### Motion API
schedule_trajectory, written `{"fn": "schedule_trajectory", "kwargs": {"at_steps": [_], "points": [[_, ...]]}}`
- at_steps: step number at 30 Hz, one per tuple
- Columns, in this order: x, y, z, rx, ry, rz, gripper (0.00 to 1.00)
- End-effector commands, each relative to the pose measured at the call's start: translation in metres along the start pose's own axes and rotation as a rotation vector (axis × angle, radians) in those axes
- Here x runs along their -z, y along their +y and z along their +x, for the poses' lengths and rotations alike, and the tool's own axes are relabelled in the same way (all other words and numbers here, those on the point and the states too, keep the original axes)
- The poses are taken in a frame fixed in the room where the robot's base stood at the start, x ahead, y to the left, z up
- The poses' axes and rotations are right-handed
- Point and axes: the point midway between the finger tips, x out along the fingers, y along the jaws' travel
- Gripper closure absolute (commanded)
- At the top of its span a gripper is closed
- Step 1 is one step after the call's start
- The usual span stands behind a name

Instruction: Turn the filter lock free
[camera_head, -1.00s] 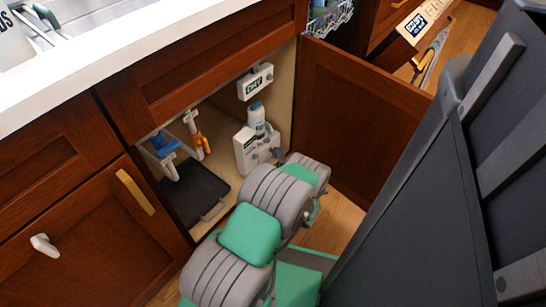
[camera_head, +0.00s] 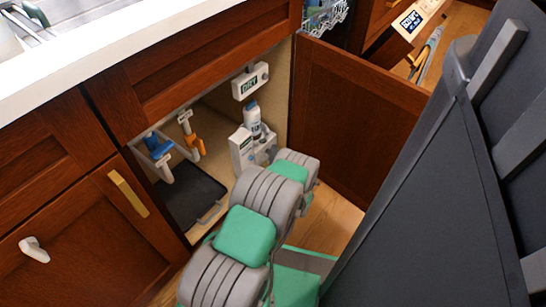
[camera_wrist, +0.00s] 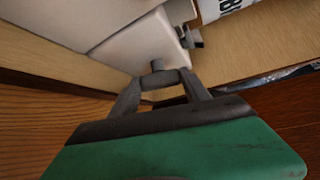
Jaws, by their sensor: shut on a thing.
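In the wrist view my gripper (camera_wrist: 165,80) has its grey fingers closed together on a small grey peg (camera_wrist: 157,65). The peg stands out from the face of a white housing (camera_wrist: 138,45); I take it to be the filter lock. In the head view the white filter housing (camera_head: 239,152) stands inside the open cabinet, with a white cartridge with a blue cap (camera_head: 252,120) upright in it. The cartridge's lower part also shows in the wrist view (camera_wrist: 218,8). My arm hides the gripper and the peg in the head view.
A "DRY" display (camera_head: 250,85) hangs above the housing. Blue and orange valve handles (camera_head: 196,147) and a dark tray (camera_head: 190,197) are to the left. The open cabinet door (camera_head: 350,120) bounds the right side. The white countertop (camera_head: 150,45) lies above.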

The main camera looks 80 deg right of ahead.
Motion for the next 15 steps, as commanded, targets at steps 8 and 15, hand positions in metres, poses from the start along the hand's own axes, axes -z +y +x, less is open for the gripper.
{"fn": "schedule_trajectory", "kwargs": {"at_steps": [8,15], "points": [[0.0002,0.0006,-0.0003,-0.001,0.000,0.000,0.85],[0.0019,0.0102,0.0019,0.049,-0.002,-0.047,0.86]]}}
